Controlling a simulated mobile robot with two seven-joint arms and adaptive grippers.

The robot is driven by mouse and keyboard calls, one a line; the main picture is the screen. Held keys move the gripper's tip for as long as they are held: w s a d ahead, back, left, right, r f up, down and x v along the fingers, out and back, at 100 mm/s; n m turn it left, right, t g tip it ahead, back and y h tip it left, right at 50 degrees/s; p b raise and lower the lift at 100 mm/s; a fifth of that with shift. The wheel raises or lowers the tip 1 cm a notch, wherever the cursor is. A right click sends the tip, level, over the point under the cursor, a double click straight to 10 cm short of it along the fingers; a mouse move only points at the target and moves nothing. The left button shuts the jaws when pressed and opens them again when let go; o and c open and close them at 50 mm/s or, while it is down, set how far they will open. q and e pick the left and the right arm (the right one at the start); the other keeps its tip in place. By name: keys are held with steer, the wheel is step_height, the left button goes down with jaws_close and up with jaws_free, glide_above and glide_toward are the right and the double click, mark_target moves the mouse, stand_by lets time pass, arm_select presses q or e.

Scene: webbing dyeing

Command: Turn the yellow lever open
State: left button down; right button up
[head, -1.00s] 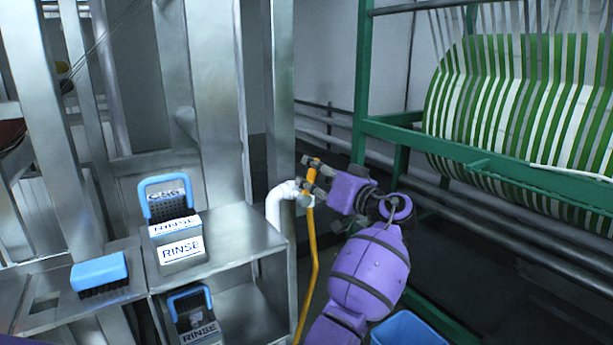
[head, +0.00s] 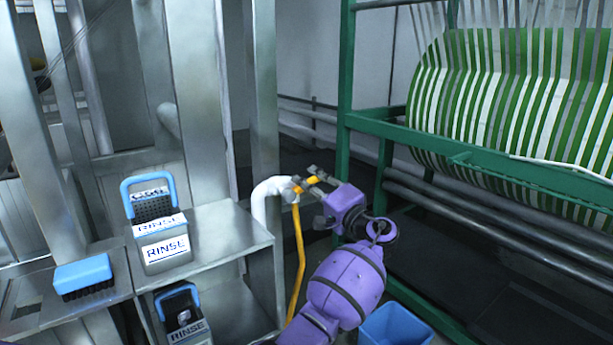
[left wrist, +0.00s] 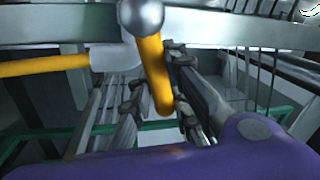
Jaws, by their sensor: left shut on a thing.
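The yellow lever (head: 312,180) sits at the end of the white pipe (head: 268,192), beside the metal upright. In the head view it points to the right, toward my arm. My left gripper (head: 317,181) is shut around it. In the left wrist view the lever (left wrist: 156,75) runs down between the two fingers of my left gripper (left wrist: 160,102), below a round metal knob (left wrist: 141,16). Part of the lever is hidden by the fingers in the head view. My right gripper is in neither view.
A yellow pipe (head: 298,262) runs down below the valve. A shelf (head: 215,240) with a bin labelled RINSE (head: 163,246) and a blue brush (head: 83,272) stands at left. A blue bin (head: 397,326) is below my arm. A green frame (head: 375,122) holds a striped drum (head: 520,105) at right.

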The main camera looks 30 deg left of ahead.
arm_select(q)
steer(key=m, duration=0.1)
steer(key=f+m, duration=0.1)
steer(key=shift+w+d+f+m+t+p, duration=0.1)
steer(key=shift+f+m+t+p, duration=0.1)
steer(key=shift+m+t+p, duration=0.1)
steer(key=shift+f+m+t, duration=0.3)
steer(key=shift+f+m, duration=0.1)
steer(key=shift+m, duration=0.3)
steer(key=shift+f, duration=0.1)
steer(key=c, duration=1.6)
jaws_free()
steer(key=shift+c, duration=0.2)
steer(key=v, duration=1.2)
steer(key=shift+r, duration=0.25)
